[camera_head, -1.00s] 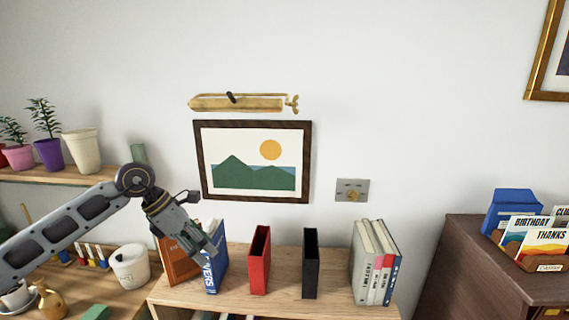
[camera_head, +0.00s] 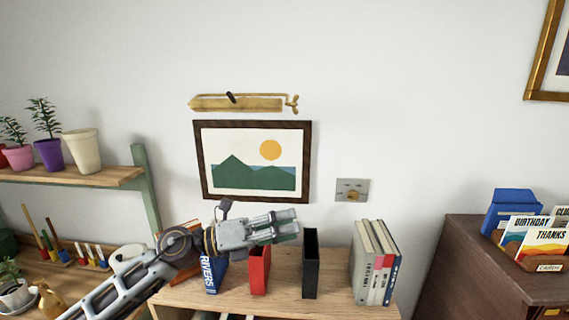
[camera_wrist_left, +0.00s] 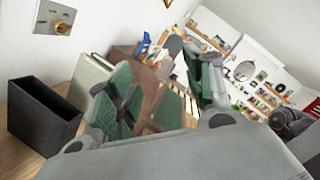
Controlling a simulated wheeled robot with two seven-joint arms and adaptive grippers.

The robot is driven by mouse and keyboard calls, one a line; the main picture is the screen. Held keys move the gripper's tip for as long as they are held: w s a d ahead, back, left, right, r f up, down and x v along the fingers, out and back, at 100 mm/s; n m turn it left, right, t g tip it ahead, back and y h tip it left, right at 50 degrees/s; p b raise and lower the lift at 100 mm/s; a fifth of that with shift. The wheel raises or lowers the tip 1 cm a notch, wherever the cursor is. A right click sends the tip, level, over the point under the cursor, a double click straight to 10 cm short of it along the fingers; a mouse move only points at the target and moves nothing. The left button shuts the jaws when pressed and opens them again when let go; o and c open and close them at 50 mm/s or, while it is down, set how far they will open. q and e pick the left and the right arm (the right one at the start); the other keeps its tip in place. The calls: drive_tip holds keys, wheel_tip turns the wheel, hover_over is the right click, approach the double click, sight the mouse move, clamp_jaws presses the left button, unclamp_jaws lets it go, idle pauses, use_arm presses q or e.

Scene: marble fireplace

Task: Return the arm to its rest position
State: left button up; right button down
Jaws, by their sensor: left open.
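My left arm comes in from the lower left in the head view. My right gripper is in neither view.
A framed landscape picture (camera_head: 252,160) hangs behind. A brown cabinet (camera_head: 470,270) with cards stands right.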

use_arm(q)
drive_tip(key=w+a+f+n+t+y, duration=0.1)
drive_tip(key=w+a+n+t+y, duration=0.3)
drive_tip(key=n+t, duration=0.6)
drive_tip(key=w+a+f+n+t+y, duration=0.2)
drive_tip(key=a+n+t+y, duration=0.4)
drive_tip(key=n, duration=0.8)
drive_tip(key=s+a+f+n+g+y, duration=0.25)
drive_tip(key=a+f+n+y, duration=0.3)
drive_tip(key=f, duration=0.35)
drive_tip(key=s+a+f+n+g+y, duration=0.1)
drive_tip(key=a+f+n+g+y, duration=0.25)
drive_tip(key=f+n, duration=0.4)
drive_tip(key=s+a+f+n+g, duration=0.3)
drive_tip(key=s+f+g, duration=0.8)
drive_tip(key=s+f, duration=1.1)
drive_tip(key=f, duration=1.4)
drive_tip(key=s+f, duration=0.3)
drive_tip(key=f, duration=1.3)
drive_tip(key=s+a+f+g, duration=0.1)
drive_tip(key=s+a+f, duration=0.1)
drive_tip(key=s+f, duration=0.7)
drive_tip(key=s+a+f+g, duration=0.1)
drive_tip(key=s+a+f, duration=0.1)
drive_tip(key=s+f, duration=0.8)
drive_tip(key=s, duration=0.2)
drive_tip(key=shift+s+a+m, duration=0.2)
drive_tip(key=shift+s+m, duration=0.1)
drive_tip(key=shift+s, duration=0.1)
